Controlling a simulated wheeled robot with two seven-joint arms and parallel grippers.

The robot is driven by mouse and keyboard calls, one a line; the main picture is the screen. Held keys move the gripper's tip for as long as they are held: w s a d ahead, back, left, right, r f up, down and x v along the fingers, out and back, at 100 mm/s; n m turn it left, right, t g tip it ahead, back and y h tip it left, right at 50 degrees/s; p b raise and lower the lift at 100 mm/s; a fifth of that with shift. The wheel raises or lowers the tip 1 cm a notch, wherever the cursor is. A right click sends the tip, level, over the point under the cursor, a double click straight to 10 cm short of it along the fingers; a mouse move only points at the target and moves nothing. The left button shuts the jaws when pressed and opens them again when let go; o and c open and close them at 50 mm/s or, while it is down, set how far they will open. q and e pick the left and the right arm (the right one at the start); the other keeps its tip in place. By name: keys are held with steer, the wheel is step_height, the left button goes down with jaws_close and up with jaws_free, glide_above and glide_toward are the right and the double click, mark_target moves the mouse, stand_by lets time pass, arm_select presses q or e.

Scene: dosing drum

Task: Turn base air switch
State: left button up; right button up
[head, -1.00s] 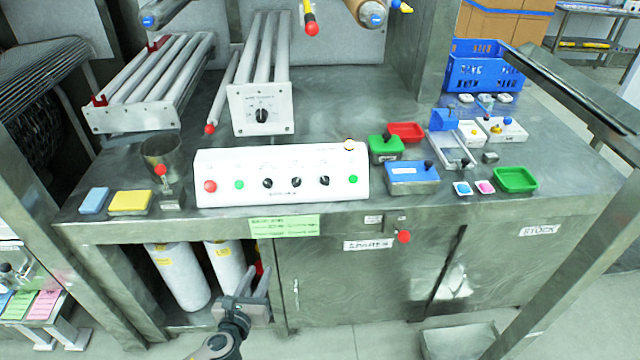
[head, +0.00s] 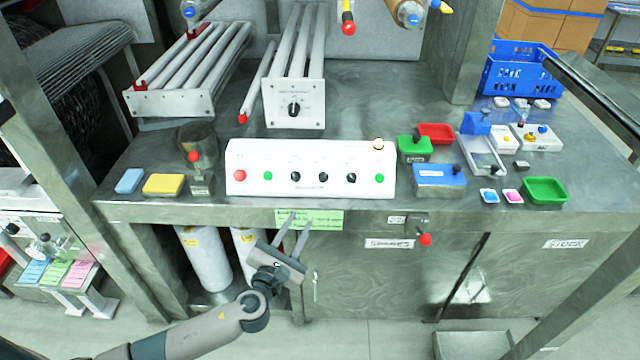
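The white control panel (head: 310,155) stands on the steel table and carries a red button (head: 240,175), green buttons and three black knobs in a row, the middle knob (head: 323,177) among them. Its print is too small to read, so I cannot tell which is the base air switch. A grey box behind it has one black knob (head: 294,109). A red-ball handle (head: 424,239) sits on the table front. My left gripper (head: 299,220) is open and empty, its two fingers pointing up before the green label (head: 320,217), below the panel. My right gripper is not in view.
A yellow block (head: 164,184), a blue block (head: 129,181) and a steel cup (head: 196,143) are left of the panel. A blue box (head: 438,176) and green tray (head: 545,190) are right. White cylinders (head: 205,258) stand under the table. The table's front edge lies below the panel.

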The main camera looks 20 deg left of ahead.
mark_target(321, 180)
arm_select(q)
steer(key=w, duration=0.5)
steer(key=w+p, duration=0.1)
steer(key=w, duration=0.4)
steer(key=w+p, duration=0.1)
steer(key=w, duration=0.5)
steer(key=shift+w+d, duration=0.1)
steer(key=shift+d, duration=0.2)
jaws_close()
steer(key=shift+r, duration=0.1)
